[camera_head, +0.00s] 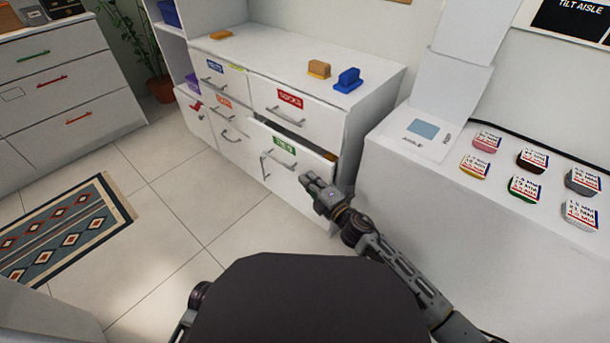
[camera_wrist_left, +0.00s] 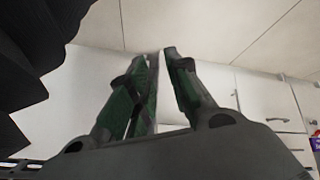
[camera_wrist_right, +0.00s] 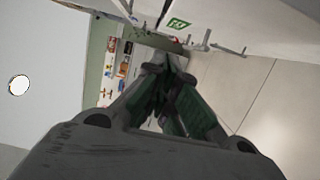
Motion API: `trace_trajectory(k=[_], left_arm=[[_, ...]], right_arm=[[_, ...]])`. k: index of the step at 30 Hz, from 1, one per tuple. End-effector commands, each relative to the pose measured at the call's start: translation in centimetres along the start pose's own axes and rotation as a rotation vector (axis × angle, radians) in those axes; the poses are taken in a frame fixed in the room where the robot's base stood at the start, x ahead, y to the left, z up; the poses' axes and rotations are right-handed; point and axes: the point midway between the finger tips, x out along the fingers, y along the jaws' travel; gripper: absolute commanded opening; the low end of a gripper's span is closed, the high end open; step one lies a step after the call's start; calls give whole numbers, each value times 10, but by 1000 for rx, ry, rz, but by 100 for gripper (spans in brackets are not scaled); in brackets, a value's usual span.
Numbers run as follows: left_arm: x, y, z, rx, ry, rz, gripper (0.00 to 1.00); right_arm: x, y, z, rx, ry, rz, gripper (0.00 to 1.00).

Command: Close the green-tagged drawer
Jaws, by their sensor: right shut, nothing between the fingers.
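The green-tagged drawer (camera_head: 290,165) is in the lower right of the white dresser and stands partly pulled out, its top gap showing. Its green tag (camera_head: 284,145) and bar handle are on the front; the tag also shows in the right wrist view (camera_wrist_right: 179,24). My right gripper (camera_head: 308,182) is shut and empty, just in front of the drawer front toward its right side; I cannot tell whether it touches. My left gripper (camera_wrist_left: 161,54) shows a narrow gap between its fingertips, with nothing held. Its arm is mostly out of the head view, low at the left.
The other dresser drawers, including the red-tagged one (camera_head: 290,102), look shut. A tan brush-like block (camera_head: 319,68) and a blue one (camera_head: 348,80) stand on the dresser top. A white counter (camera_head: 430,190) with several labelled containers is at right.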

Motion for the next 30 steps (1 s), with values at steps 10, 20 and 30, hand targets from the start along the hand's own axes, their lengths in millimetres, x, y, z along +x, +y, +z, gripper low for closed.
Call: trace_trajectory(k=[10,20,30], left_arm=[[-3,2,-4,-3,0,1,19],[-1,2,-2,-1,-4,2,0],[-1,1,-2,-2,-4,1,0]], right_arm=[[-7,0,0,0,0,0,0],[-8,1,2,15,-14,0,0],[-30,8,34,238,-219,-21,0]])
